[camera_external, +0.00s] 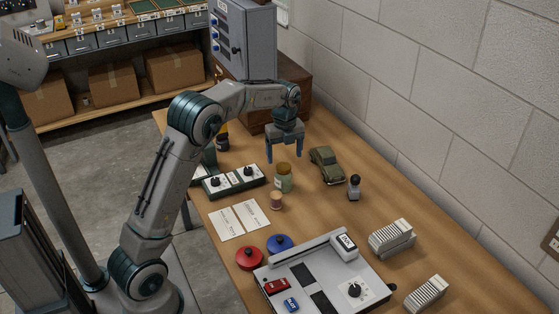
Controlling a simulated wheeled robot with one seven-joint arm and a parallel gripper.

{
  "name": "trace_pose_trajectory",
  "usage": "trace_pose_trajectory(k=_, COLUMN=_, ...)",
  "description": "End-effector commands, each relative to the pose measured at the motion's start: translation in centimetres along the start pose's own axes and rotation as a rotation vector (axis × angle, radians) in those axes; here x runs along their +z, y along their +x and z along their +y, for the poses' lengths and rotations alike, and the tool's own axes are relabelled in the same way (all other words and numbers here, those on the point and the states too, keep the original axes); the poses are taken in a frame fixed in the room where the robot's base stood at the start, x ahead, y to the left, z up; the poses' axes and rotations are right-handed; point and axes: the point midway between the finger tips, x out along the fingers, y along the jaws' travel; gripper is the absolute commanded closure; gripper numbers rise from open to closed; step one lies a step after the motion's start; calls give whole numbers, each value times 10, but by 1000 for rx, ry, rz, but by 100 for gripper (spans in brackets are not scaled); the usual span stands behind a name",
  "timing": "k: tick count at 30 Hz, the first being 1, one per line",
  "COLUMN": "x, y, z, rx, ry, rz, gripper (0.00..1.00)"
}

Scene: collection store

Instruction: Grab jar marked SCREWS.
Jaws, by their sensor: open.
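A small greenish glass jar (284,180) with a yellowish lid stands upright on the wooden table (330,222). It has a pale label, but the lettering is too small to read. A darker jar (222,142) stands farther back on the left, partly hidden by my arm; no marking on it can be read. My gripper (284,157) is open and empty, fingers pointing down. In the picture its fingertips are just above the greenish jar's lid, one to each side. I cannot tell the exact height or depth gap between them.
A green toy car (326,165) and a dark small bottle (354,188) stand right of the jar. A switch box (234,181) is at its left, a small cork-coloured cylinder (276,201) in front. A grey control panel (322,277) fills the near table. A wall borders the right.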

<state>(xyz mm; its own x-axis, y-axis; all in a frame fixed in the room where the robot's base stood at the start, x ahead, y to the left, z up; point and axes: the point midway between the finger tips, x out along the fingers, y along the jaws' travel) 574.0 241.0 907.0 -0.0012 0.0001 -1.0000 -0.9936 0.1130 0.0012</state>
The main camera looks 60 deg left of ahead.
Motion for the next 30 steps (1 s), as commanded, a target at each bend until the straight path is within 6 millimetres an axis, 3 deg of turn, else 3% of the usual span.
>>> trace_pose_trajectory(k=3, x=0, y=18, z=0, rx=1, ry=-1, rz=2, gripper=22)
trace_pose_trajectory(k=10, x=-1, y=34, z=1, rx=2, ry=0, rz=1, gripper=22)
trace_pose_trajectory(k=18, x=-2, y=72, z=4, rx=1, ry=-1, rz=0, gripper=22)
trace_pose_trajectory(k=27, x=-2, y=78, z=3, rx=-1, ry=-1, rz=0, gripper=22)
trace_pose_trajectory(k=28, x=-2, y=78, z=3, rx=-1, ry=-1, rz=0, gripper=25)
trace_pose_trajectory(k=30, x=-2, y=78, z=3, rx=-1, ry=-1, rz=0, gripper=44)
